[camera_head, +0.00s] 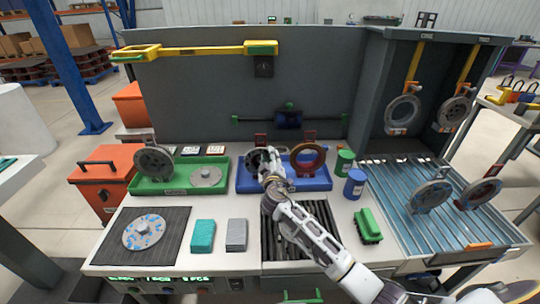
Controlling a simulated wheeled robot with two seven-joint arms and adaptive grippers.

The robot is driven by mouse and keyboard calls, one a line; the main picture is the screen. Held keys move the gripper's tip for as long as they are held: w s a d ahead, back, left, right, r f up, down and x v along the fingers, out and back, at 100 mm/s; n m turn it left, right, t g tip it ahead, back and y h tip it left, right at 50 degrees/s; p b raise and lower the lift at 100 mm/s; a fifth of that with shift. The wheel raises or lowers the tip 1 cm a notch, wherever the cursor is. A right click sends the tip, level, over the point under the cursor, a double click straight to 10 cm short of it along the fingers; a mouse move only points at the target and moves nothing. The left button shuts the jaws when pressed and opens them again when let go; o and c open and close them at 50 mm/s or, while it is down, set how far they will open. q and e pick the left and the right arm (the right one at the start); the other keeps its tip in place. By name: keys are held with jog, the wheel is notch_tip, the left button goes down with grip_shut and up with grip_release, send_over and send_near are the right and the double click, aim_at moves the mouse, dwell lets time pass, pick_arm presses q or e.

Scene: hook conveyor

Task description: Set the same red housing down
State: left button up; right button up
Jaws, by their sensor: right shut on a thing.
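The red housing (292,161) is an upright, brownish-red ring at the right side of the blue tray (245,185). My right gripper (268,158) is over the left half of that tray, to the left of the red ring and apart from it. It is shut on a dark grey round part (253,159), which the fingers and wrist partly hide. It is too small to tell exactly how the fingers sit on it. My left gripper is not in view.
A green tray (150,187) with grey discs stands at the left. Green (344,161) and blue (354,184) canisters stand right of the blue tray. A green brush (368,226) lies in front. The ribbed blue conveyor bed (450,235) is at right. A yellow arm (200,50) hangs above the bench.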

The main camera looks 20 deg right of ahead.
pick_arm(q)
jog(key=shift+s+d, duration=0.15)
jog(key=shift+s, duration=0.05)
pick_arm(e)
jog(key=shift+r, duration=0.3)
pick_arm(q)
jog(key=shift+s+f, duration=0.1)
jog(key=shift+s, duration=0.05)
pick_arm(e)
jog(key=shift+f, duration=0.1)
jog(key=o, duration=0.7)
jog(key=shift+f, duration=0.2)
jog(key=shift+c, duration=0.2)
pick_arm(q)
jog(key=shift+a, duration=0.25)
pick_arm(e)
jog(key=o, duration=0.4)
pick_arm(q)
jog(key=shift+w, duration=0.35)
pick_arm(e)
jog(key=shift+r, duration=0.1)
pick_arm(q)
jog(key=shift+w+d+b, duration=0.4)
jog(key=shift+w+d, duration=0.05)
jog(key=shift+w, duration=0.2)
pick_arm(e)
jog(key=shift+v, duration=6.05)
